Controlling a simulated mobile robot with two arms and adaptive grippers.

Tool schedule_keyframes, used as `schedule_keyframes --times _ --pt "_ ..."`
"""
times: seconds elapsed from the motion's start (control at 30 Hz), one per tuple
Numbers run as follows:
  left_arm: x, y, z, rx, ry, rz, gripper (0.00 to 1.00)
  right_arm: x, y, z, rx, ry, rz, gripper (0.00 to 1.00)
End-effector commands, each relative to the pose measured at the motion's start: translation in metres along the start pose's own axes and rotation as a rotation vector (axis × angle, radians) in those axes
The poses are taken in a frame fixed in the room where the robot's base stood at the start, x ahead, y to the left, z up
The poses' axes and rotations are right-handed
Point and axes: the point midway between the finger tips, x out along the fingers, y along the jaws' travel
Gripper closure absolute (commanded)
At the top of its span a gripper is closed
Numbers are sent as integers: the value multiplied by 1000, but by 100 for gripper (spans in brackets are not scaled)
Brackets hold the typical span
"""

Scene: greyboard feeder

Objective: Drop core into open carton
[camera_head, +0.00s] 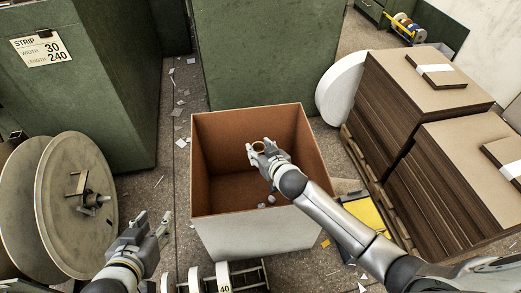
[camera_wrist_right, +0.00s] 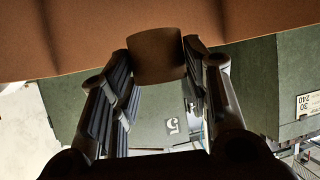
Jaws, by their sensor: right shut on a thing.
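The open carton (camera_head: 228,229) stands on the floor in the middle of the head view, brown inside with a pale outer wall. My right gripper (camera_head: 263,149) is over the carton's opening, shut on the core (camera_head: 258,147), a small brown ring. In the right wrist view the core (camera_wrist_right: 156,55) sits between both fingers, with the carton's brown inner wall (camera_wrist_right: 70,35) behind it. Whether the core is below the carton's rim is hard to tell. My left gripper (camera_head: 150,231) is open and empty, left of the carton and nearer to me.
Stacks of brown board (camera_head: 390,115) on a pallet stand at the right. A large reel (camera_head: 75,190) is at the left. Green cabinets (camera_head: 95,90) stand behind. Paper scraps litter the floor.

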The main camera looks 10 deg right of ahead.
Motion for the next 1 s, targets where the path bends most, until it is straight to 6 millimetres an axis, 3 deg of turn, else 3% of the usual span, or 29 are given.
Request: schedule_keyframes --times 0.17,0.2,0.37,0.77,1.0 --pt "0 0 0 0 0 0 60 0 0 0 0 0 0 67" --pt "0 0 0 0 -1 0 60 0 0 0 0 0 0 51" --pt "0 0 0 0 -1 0 60 0 0 0 0 0 0 31" --pt "0 0 0 0 -2 0 60 -3 0 1 0 -1 0 31" --pt "0 0 0 0 -2 0 60 -31 0 1 0 0 0 31"
